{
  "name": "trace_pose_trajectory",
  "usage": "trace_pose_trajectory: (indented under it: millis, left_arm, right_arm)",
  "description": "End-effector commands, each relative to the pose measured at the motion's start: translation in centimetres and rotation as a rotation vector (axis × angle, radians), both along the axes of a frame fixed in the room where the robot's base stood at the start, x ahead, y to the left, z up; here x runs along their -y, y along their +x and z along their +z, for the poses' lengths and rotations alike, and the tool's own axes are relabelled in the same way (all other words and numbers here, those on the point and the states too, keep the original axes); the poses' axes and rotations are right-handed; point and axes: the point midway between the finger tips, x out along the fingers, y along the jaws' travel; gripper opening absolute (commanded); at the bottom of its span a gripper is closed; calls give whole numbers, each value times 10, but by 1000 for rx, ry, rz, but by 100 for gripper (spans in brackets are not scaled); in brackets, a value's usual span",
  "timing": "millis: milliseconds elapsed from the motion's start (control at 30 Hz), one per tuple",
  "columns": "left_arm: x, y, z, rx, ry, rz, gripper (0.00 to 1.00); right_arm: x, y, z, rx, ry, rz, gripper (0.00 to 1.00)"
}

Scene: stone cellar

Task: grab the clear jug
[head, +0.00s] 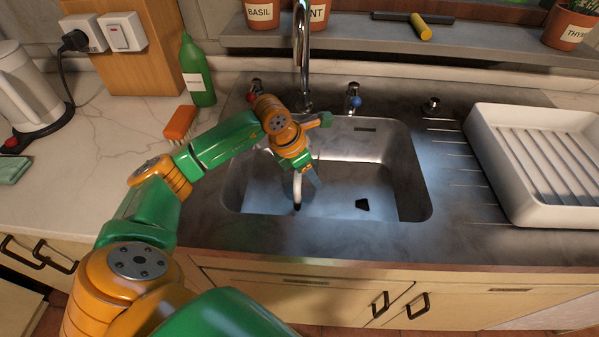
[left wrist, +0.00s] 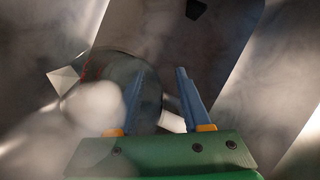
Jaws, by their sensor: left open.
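The clear jug shows in the left wrist view as a see-through round shape (left wrist: 148,82) with a faint red mark, in the sink. My left gripper (left wrist: 158,72) is open, its two blue fingers pointing into the basin. The left-hand finger overlaps the jug's rim in the picture; the other finger is right of it. I cannot tell whether they touch. A pale piece shows between the fingers, perhaps the handle. In the head view my left gripper (head: 305,189) hangs over the left half of the basin, and the jug is hard to make out there. My right gripper is not in view.
The steel sink (head: 402,180) has a tap (head: 302,45) behind my arm and a dark drain piece (head: 362,204). A white dish rack (head: 490,150) stands right. A green bottle (head: 197,75), an orange brush (head: 180,123) and a kettle (head: 25,90) stand left.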

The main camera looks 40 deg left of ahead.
Motion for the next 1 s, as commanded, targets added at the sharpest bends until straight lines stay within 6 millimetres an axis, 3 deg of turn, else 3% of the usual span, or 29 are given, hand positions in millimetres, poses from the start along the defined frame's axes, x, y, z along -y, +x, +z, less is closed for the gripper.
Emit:
trace_pose_trajectory:
  millis: [67,100,267,1000]
  left_arm:
    - [0,0,0,0,0,0,48]
    - [0,0,0,0,0,0,43]
    - [0,0,0,1,0,0,0]
    - [0,0,1,2,0,0,0]
  right_arm:
    - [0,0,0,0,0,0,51]
    - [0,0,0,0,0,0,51]
    - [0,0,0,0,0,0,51]
    - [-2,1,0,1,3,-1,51]
